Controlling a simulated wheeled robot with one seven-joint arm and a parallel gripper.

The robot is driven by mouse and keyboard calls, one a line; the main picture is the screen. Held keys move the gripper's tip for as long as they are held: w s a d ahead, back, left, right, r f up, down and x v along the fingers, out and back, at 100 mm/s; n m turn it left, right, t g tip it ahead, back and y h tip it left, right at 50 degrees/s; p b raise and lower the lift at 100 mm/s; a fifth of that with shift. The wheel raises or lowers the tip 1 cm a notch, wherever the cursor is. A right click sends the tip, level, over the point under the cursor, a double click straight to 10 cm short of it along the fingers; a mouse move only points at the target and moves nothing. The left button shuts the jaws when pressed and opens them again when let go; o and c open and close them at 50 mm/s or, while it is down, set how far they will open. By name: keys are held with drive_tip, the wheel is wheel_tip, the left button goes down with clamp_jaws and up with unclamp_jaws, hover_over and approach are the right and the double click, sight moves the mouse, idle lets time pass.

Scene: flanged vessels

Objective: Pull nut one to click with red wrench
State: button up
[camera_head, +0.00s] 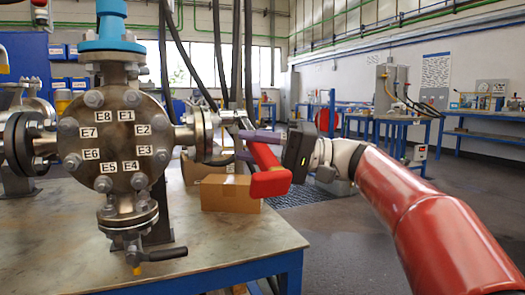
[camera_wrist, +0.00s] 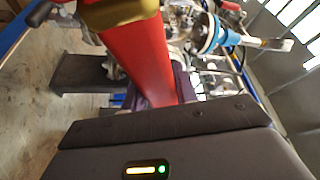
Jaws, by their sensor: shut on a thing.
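The round flange of the vessel (camera_head: 112,150) faces the head camera, ringed by nuts with labels E1 to E8. The nut by label E1 (camera_head: 132,97) is at the upper right of the ring. My gripper (camera_head: 252,145) has purple fingers shut on the red wrench (camera_head: 268,182), right of the vessel. The wrench is tilted, its red end low and towards the camera. Its far end is near the right side pipe flange, apart from nut E1; I cannot tell whether it touches anything. In the wrist view the red wrench handle (camera_wrist: 140,60) runs up from the fingers, with a gold-coloured part at the top.
The vessel stands on a metal table (camera_head: 200,245) with a blue frame. A cardboard box (camera_head: 230,193) is behind the wrench. A valve with a black handle (camera_head: 165,254) sticks out below the flange. Dark hoses (camera_head: 238,60) hang behind. The floor at right is open.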

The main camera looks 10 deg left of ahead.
drive_tip(key=shift+s+a+r, duration=0.1)
drive_tip(key=shift+s+a, duration=0.05)
drive_tip(key=shift+s, duration=0.05)
idle(0.3)
drive_tip(key=shift+s+a+b, duration=0.35)
drive_tip(key=shift+s+a, duration=0.2)
drive_tip(key=shift+a, duration=0.3)
drive_tip(key=shift+r, duration=0.1)
drive_tip(key=shift+w+d+r+m+t+h+p, duration=0.25)
drive_tip(key=shift+d+r+m+p, duration=0.55)
drive_tip(key=shift+p, duration=1.75)
drive_tip(key=shift+w+d+r+m+t+h+p, duration=0.1)
drive_tip(key=shift+w+d+r+m+h+p, duration=0.25)
drive_tip(key=shift+r+m+p, duration=1.55)
drive_tip(key=shift+w+d+r+m+t+h+p, duration=0.15)
drive_tip(key=shift+d+r+m+h+p, duration=0.35)
drive_tip(key=shift+p, duration=2.7)
drive_tip(key=shift+w+d+f+n, duration=0.2)
drive_tip(key=shift+w+d+n, duration=0.1)
drive_tip(key=shift+d, duration=0.35)
drive_tip(key=shift+f, duration=0.1)
